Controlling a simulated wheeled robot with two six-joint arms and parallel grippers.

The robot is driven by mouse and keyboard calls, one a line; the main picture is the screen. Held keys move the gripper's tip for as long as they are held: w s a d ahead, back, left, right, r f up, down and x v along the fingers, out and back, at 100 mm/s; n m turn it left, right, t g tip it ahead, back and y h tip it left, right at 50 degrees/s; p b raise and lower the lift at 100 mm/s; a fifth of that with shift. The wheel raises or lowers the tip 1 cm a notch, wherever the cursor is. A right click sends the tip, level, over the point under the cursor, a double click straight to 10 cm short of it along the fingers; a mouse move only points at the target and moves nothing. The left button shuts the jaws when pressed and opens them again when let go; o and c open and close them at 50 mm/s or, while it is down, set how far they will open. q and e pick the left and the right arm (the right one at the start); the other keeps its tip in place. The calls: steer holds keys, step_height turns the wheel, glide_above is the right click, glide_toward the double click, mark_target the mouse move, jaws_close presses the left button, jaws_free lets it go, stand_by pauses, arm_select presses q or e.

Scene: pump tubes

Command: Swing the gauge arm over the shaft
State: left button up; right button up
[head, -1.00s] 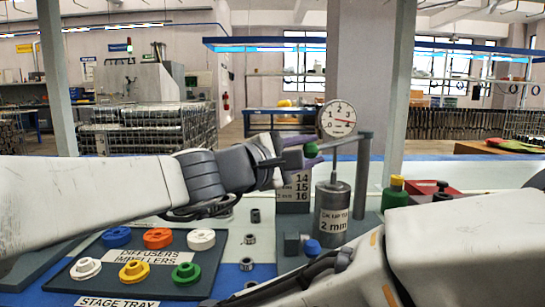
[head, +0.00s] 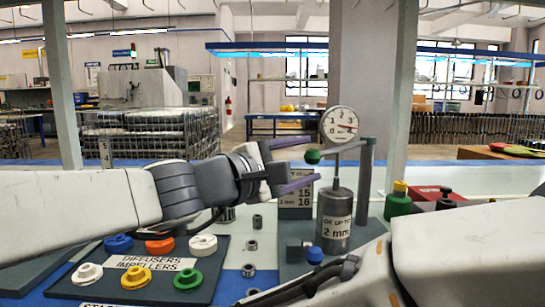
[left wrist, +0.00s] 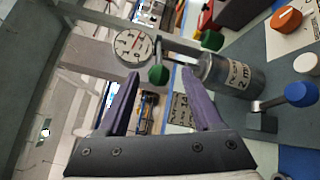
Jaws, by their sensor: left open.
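The gauge has a round white dial (head: 338,124) on a grey arm that reaches left from the top of a grey post (head: 365,185). Its thin stem points down over a grey metal cylinder (head: 335,218) labelled "OK UP TO 2 mm". A green knob (head: 312,156) sits left of the dial; it also shows in the left wrist view (left wrist: 158,75). My left gripper (head: 314,159) is open, its purple fingers spread above and below the knob at the fingertips, with gaps on both sides in the left wrist view (left wrist: 160,74). My right gripper does not show, only part of that arm.
A tray (head: 215,288) with coloured rings lies at front left. Small metal rings stand between it and the gauge. A blue knob (head: 314,254) is in front of the cylinder. A green bottle (head: 398,200) and a red box (head: 432,193) stand right of the post.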

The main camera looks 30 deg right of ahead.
arm_select(q)
steer(key=v, duration=0.7)
steer(key=shift+p, duration=0.4)
steer(key=shift+s, duration=0.15)
